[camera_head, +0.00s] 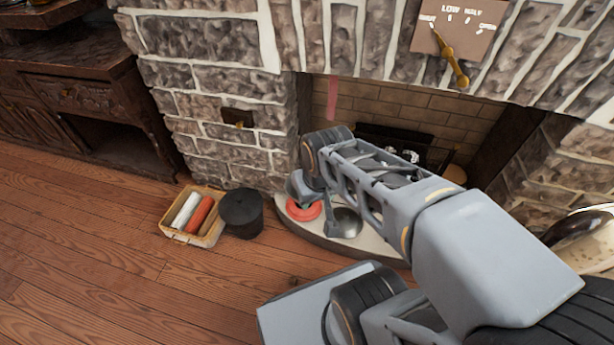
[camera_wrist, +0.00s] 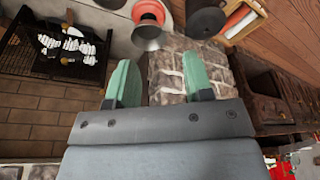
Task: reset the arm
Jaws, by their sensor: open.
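My gripper (camera_wrist: 159,84) shows in the wrist view with two green fingertips set wide apart. It is open, and nothing is between the fingers. Behind the fingers I see a stone wall. In the head view my arm reaches from the lower right across the front of the fireplace. Its far end is near the hearth, and I cannot make out the fingers there.
A black bucket (camera_head: 241,213) and a tray (camera_head: 208,240) of rolls stand left. A lever (camera_head: 453,62) is above. Wooden floor at left is clear.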

